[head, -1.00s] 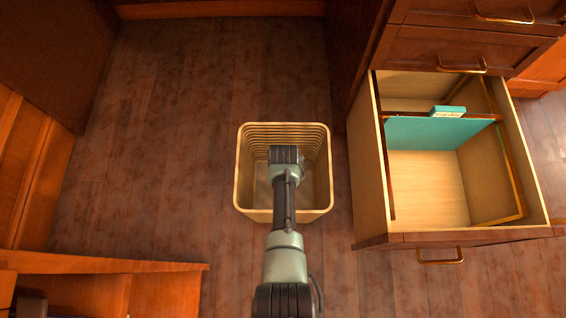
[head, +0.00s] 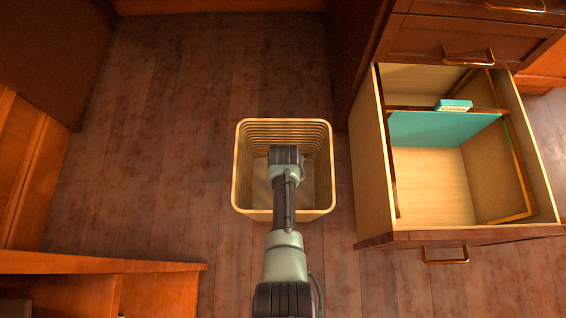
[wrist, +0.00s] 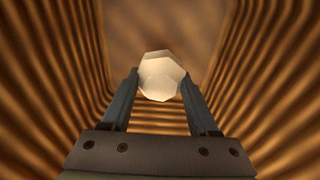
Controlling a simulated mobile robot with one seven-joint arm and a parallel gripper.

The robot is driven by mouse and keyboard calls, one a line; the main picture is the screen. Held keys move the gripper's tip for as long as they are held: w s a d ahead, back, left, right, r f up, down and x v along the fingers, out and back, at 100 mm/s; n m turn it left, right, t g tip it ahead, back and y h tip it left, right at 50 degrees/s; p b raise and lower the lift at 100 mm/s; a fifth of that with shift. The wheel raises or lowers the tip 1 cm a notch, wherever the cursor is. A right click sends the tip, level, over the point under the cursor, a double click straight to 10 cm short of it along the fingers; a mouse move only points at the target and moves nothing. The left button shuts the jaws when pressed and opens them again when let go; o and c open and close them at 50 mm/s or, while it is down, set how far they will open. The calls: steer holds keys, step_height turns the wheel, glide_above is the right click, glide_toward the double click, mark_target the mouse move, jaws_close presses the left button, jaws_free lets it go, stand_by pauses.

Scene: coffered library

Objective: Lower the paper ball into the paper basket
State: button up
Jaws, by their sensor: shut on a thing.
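The paper basket (head: 325,205) is a tan, ribbed, open-topped bin standing on the floor in the middle of the head view. My arm reaches over its near rim and down into it, and hides part of its inside. In the wrist view the ribbed basket walls (wrist: 50,80) rise on both sides of my gripper (wrist: 162,88). My gripper is shut on the paper ball (wrist: 160,75), a pale faceted lump between the fingertips. The ball is hidden in the head view. I cannot tell whether it touches the basket's bottom.
An open drawer (head: 480,237) with a teal divider (head: 430,128) sticks out to the right of the basket. A wooden piece (head: 100,264) stands at the lower left. The wooden floor (head: 170,130) left of and behind the basket is clear.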

steer(key=o, duration=1.4)
steer(key=shift+c, duration=0.2)
steer(key=shift+r, duration=0.1)
step_height(320, 180, up, 13)
steer(key=s+p, duration=0.1)
steer(key=p, duration=0.9)
steer(key=shift+s, duration=0.3)
